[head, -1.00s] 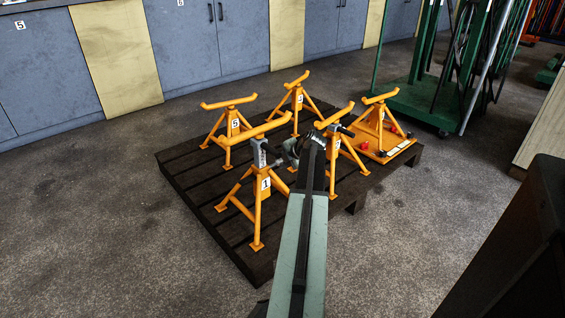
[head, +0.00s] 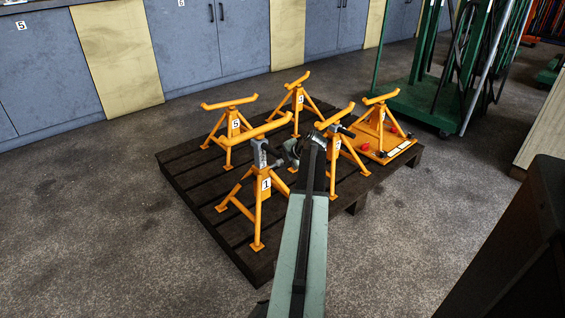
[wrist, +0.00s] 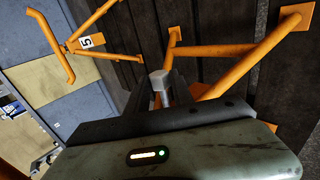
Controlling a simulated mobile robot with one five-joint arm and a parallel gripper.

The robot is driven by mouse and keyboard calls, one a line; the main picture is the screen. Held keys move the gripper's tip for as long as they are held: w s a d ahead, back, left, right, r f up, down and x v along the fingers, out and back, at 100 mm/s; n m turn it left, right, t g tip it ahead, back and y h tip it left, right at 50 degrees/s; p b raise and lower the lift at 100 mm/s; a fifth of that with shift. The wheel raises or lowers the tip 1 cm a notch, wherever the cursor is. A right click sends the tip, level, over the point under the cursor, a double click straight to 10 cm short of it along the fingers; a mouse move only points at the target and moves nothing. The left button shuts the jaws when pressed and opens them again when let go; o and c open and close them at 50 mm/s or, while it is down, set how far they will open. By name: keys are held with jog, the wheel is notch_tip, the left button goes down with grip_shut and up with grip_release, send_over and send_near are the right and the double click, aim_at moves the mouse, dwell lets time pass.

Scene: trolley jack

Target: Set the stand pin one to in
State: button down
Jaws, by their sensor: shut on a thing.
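Stand one is the orange stand (head: 259,205) with the "1" label, at the near side of the pallet in the head view. Its grey post (head: 259,152) rises beneath the orange saddle bar (head: 272,131). My gripper (head: 273,158) reaches from the right to this post, just below the saddle. In the wrist view, my dark fingers (wrist: 160,92) are shut on a small light grey piece, which I take as stand pin one (wrist: 159,78). The fingers hide most of the pin, so how deep it sits cannot be told. Orange legs (wrist: 245,68) show beyond.
Several other orange stands, including one labelled 5 (head: 233,124), share the dark pallet (head: 190,178). One stand (head: 379,115) at the right stands on an orange plate. Blue cabinets (head: 50,80) and a green rack (head: 428,105) are behind. The floor at left is clear.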

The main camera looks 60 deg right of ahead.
dwell(0.4)
jog(key=shift+w+a, duration=0.25)
jog(key=shift+a, duration=0.55)
jog(key=shift+w+a, duration=0.25)
jog(key=shift+a, duration=0.5)
jog(key=c, duration=1.1)
grip_release()
jog(key=p, duration=0.6)
send_near(274, 165)
jog(key=shift+w+d+f, duration=0.15)
